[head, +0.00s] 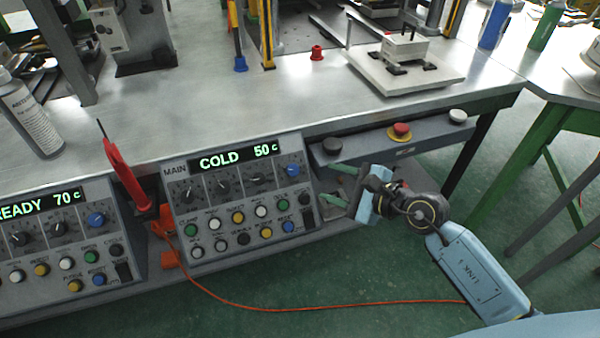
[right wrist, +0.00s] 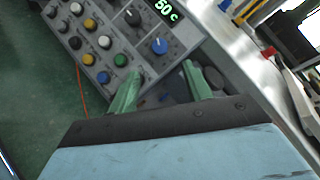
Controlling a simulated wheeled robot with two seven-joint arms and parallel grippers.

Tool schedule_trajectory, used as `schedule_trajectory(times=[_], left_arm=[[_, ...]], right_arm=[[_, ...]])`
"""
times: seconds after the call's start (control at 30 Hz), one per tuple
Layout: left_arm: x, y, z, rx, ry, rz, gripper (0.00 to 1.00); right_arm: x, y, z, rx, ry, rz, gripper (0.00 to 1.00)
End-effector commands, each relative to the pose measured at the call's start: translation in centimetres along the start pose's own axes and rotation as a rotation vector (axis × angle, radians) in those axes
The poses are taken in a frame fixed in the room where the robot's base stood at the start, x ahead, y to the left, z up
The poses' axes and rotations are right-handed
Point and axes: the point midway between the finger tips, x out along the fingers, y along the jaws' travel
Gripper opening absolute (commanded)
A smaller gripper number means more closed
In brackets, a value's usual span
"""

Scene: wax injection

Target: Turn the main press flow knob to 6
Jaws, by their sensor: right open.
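The main press panel (head: 178,184) reads COLD 50 c on its display (head: 235,157). Below the display sit black dial knobs (head: 222,186) and a blue knob (head: 292,170) at the right end. The labels and pointer settings are too small to read, so I cannot tell which knob is flow. In the right wrist view the panel is at upper left, with the blue knob (right wrist: 159,46) and a black knob (right wrist: 132,17). My right gripper (head: 331,184) is open and empty, just right of the panel; its green fingers (right wrist: 159,78) point toward the panel side.
A second panel (head: 100,192) reading READY 70 c stands at left. A red tool (head: 125,175) stands between the panels. A shelf with a red button (head: 400,130) lies above my right gripper. An orange cable (head: 330,306) crosses the green floor.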

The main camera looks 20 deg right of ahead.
Motion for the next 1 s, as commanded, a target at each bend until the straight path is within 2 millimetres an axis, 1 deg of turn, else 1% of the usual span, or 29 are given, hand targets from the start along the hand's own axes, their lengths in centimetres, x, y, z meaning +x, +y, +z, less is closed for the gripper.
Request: schedule_trajectory(times=[0.03,0.2,0.3,0.43,0.6,0.9,0.93,1.0], left_arm=[[-0.1,-0.1,-0.4,-0.002,0.004,-0.001,0.36],[-0.8,-0.2,-1.9,-0.008,0.015,-0.004,0.36],[-1.4,-0.3,-2.8,-0.012,0.022,-0.006,0.36],[-2.1,-0.5,-3.7,-0.016,0.028,-0.008,0.36],[-2.7,-0.6,-4.4,-0.019,0.032,-0.009,0.36],[-2.9,-0.6,-4.5,-0.020,0.032,-0.010,0.36],[-2.9,-0.6,-4.5,-0.020,0.032,-0.010,0.36],[-2.9,-0.6,-4.5,-0.020,0.032,-0.010,0.36]], right_arm=[[1.3,0.0,0.0,0.003,-0.003,-0.003,0.49],[5.0,0.0,0.0,0.006,-0.003,-0.003,0.49],[6.9,0.1,-0.1,0.006,-0.002,-0.002,0.49],[8.8,0.1,-0.1,0.006,-0.001,-0.001,0.49],[10.0,0.1,-0.1,0.006,-0.001,0.000,0.49],[10.2,0.1,0.0,0.005,0.000,0.000,0.49],[10.2,0.1,0.0,0.005,0.000,0.000,0.48],[10.2,0.1,0.0,0.005,0.000,0.000,0.39]])
